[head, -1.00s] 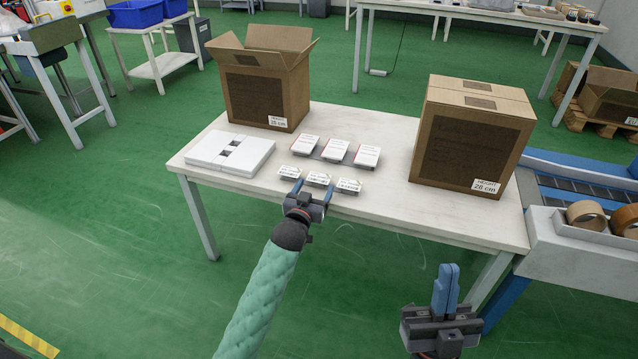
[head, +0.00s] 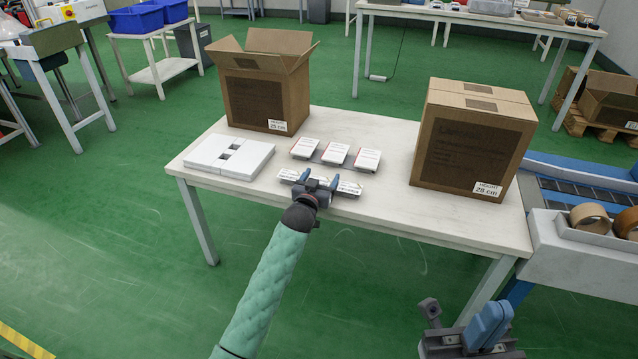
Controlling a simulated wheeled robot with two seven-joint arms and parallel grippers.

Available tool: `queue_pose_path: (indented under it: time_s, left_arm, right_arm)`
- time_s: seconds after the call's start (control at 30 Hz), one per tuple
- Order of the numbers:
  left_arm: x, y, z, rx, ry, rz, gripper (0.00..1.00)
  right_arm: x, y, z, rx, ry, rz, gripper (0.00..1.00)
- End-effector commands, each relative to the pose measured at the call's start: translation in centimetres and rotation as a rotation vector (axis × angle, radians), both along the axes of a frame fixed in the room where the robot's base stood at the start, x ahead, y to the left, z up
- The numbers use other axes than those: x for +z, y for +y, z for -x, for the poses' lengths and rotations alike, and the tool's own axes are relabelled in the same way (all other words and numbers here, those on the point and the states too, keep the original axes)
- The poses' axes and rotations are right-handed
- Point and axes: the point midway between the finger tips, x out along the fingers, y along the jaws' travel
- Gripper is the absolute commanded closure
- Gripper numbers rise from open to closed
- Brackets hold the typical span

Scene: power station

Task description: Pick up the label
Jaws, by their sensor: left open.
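Three small white labels with dark print stand in a row near the front edge of the white table: a left label (head: 287,175), a middle one mostly hidden behind my gripper, and a right label (head: 349,189). My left gripper (head: 319,181) is open, its two blue fingers spread at the middle label. I cannot tell whether the fingers touch it. Nothing is clearly held. My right gripper (head: 490,322) is low at the front right, off the table, with its blue fingers together and empty.
Behind the labels lie three white cards (head: 335,154). A flat white piece (head: 229,157) lies at left. An open carton (head: 265,85) and a closed carton (head: 473,140) stand on the table (head: 400,215). A conveyor with tape rolls (head: 590,217) is at right.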

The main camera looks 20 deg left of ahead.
Motion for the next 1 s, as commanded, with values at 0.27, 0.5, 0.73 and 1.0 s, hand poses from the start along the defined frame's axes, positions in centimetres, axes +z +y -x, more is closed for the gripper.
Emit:
queue_pose_path:
  time_s: [0.27,0.5,0.73,1.0]
  left_arm:
    - [0.0,0.0,-0.1,0.0,0.0,0.0,0.27]
    - [0.0,0.0,-0.1,0.0,0.0,0.0,0.58]
    - [0.0,0.0,-0.1,0.0,0.0,0.0,0.59]
    - [2.2,0.0,-0.2,0.001,-0.001,0.0,0.59]
  right_arm:
    - [0.1,0.0,0.1,0.001,-0.003,-0.001,1.0]
    - [0.1,0.0,0.1,0.002,-0.003,0.0,1.0]
    - [0.1,0.0,0.1,0.002,-0.003,0.0,1.0]
    - [-0.3,0.3,-1.4,-0.002,0.062,0.018,1.0]
